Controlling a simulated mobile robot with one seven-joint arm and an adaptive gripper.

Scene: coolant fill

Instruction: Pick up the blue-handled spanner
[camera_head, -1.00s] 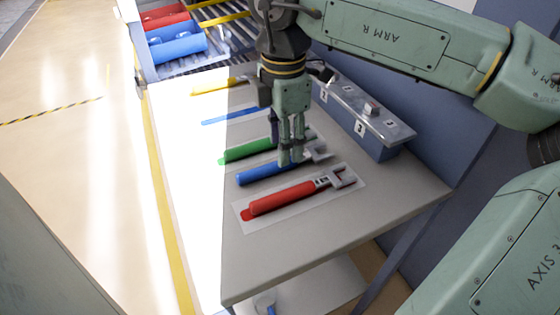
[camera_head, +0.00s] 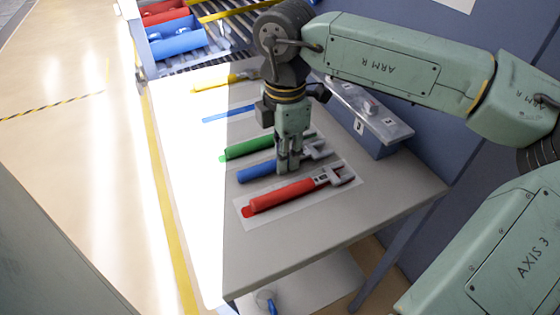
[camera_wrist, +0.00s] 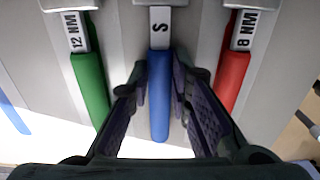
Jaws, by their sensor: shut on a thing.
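The blue-handled spanner (camera_head: 256,172) lies on the bench between a green-handled and a red-handled one. In the wrist view its blue handle (camera_wrist: 159,95) runs between my two fingers, with a grey shank marked "S" above it. My gripper (camera_head: 288,170) points down over the handle near the spanner's head and is shut on it; it also shows in the wrist view (camera_wrist: 165,90). The fingers hide part of the handle in the head view. I cannot tell whether the spanner is clear of the bench.
The red-handled spanner (camera_head: 285,195) lies close on a white patch, the green-handled one (camera_head: 248,148) on the other side. A yellow-handled one (camera_head: 215,84) and a flat blue strip (camera_head: 228,113) are further back.

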